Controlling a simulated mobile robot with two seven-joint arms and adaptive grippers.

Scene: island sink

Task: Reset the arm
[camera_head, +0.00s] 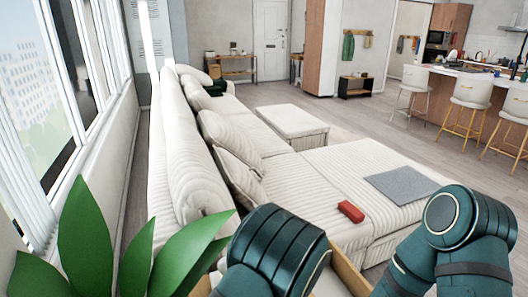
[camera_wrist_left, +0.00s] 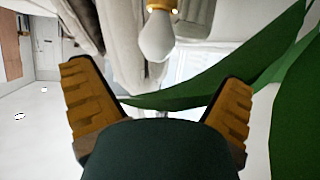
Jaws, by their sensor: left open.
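Two dark teal links of my arms rise at the bottom of the head view, bent at their joints. Neither gripper shows there. In the left wrist view my left gripper (camera_wrist_left: 158,76) has its two orange-brown ridged fingers spread wide apart, with nothing between them. A large green leaf (camera_wrist_left: 225,70) passes behind the fingers. A white bulb-shaped thing with a yellow collar (camera_wrist_left: 157,38) shows beyond them. My right gripper is in no view.
A potted plant's leaves (camera_head: 85,240) stand at lower left by the windows. Stools (camera_head: 468,95) line the island at right. Open floor (camera_head: 355,120) lies beyond.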

